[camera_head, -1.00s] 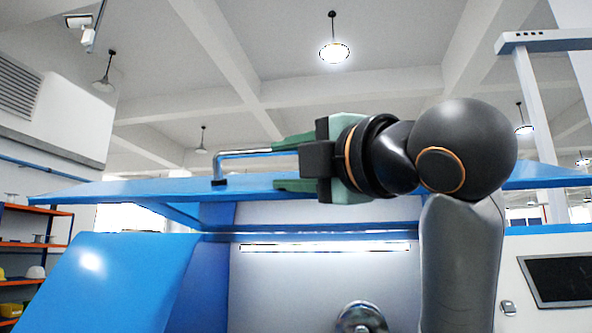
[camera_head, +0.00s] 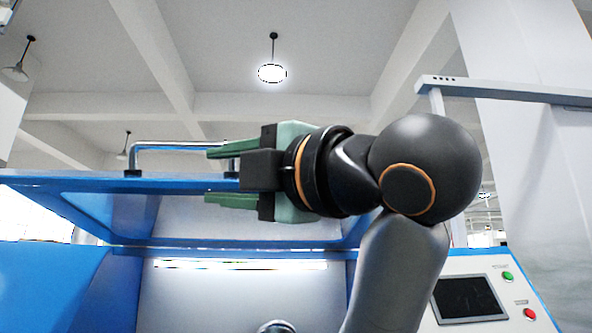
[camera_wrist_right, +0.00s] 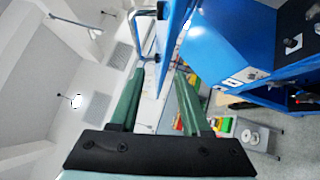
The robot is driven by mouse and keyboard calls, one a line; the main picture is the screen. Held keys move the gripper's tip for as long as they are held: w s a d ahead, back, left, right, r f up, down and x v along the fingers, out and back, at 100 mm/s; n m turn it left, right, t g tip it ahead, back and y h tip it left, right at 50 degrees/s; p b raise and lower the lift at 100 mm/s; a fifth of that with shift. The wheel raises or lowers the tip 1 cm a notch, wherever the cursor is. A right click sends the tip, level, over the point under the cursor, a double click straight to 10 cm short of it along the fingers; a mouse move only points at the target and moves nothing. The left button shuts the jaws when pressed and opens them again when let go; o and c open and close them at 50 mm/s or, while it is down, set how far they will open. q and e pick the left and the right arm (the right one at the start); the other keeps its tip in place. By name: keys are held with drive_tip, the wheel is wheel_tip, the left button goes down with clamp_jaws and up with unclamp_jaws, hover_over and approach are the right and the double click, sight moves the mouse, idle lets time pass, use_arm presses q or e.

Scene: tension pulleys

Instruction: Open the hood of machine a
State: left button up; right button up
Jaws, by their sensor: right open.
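The blue hood (camera_head: 60,181) of the machine is raised, its front edge roughly level in the head view, with its pale underside showing below. A metal bar handle (camera_head: 170,144) on black feet stands on its outer face. My right gripper (camera_head: 212,176) is open, with one green finger above the hood edge and one below. The upper finger overlaps the handle's right end in the picture; contact cannot be told. In the right wrist view, the hood edge (camera_wrist_right: 163,35) and handle (camera_wrist_right: 136,30) lie ahead of the open fingertips (camera_wrist_right: 158,78). My left gripper is out of view.
A lit strip (camera_head: 240,264) shines inside the machine below the hood. A control panel with a dark screen (camera_head: 468,298) and green and red buttons stands at the right. The wrist view shows grey floor and coloured bins (camera_wrist_right: 222,126).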

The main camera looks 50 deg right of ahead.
drive_tip(key=b+v, duration=0.6)
drive_tip(key=v, duration=0.5)
drive_tip(key=shift+s+r, duration=0.15)
drive_tip(key=shift+s, duration=0.2)
idle(0.4)
idle(0.7)
